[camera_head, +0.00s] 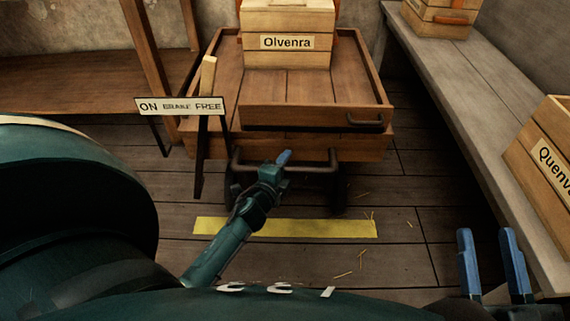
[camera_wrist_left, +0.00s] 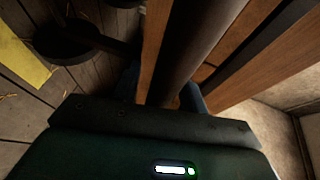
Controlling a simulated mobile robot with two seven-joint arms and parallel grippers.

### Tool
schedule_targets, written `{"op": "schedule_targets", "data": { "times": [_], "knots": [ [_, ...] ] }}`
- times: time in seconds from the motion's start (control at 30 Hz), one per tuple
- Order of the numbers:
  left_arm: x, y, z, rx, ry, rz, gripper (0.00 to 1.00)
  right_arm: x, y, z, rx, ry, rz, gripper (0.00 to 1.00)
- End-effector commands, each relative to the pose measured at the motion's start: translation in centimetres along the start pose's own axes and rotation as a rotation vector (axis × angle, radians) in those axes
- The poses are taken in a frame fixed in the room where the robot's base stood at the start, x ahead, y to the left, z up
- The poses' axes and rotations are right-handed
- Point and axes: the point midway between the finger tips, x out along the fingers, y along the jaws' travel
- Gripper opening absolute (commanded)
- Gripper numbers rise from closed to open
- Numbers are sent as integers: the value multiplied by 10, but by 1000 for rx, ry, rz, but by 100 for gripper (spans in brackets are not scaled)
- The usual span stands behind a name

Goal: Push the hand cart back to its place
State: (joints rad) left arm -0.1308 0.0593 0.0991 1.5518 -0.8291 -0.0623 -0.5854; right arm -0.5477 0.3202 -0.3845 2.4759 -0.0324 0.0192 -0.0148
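The hand cart (camera_head: 221,91) is a wooden flatbed with raised edges and a dark metal push handle (camera_head: 312,168) on its near side. It carries a crate labelled Olvenra (camera_head: 288,59). My left gripper (camera_head: 283,158) is at the handle. In the left wrist view, a dark bar (camera_wrist_left: 196,45) runs between its blue fingers (camera_wrist_left: 165,92), with a gap seeming to show on one side. A wooden lever (camera_head: 207,75) stands at the cart's near left, by a sign reading ON BRAKE FREE (camera_head: 180,106). My right gripper (camera_head: 492,262) is open and empty at lower right.
A yellow floor strip (camera_head: 285,228) lies near the cart's front; it also shows in the left wrist view (camera_wrist_left: 22,48). A grey bench (camera_head: 460,110) runs along the right with a crate labelled Quenv… (camera_head: 550,150). A wooden bench (camera_head: 80,85) stands left. Straw lies on the plank floor.

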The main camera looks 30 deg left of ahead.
Motion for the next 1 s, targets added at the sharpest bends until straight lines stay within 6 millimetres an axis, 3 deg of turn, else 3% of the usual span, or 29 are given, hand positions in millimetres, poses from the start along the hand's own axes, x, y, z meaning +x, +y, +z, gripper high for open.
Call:
{"op": "schedule_targets", "data": {
  "times": [0.5, 1.0],
  "knots": [
    [0, 0, 0, 0, 0, 0, 0, -1, 0, 4, 3, -10, 4, 36],
    [-1, -1, 6, 2, 0, -1, 0, -1, 0, 3, 7, -15, 6, 36]
  ]
}}
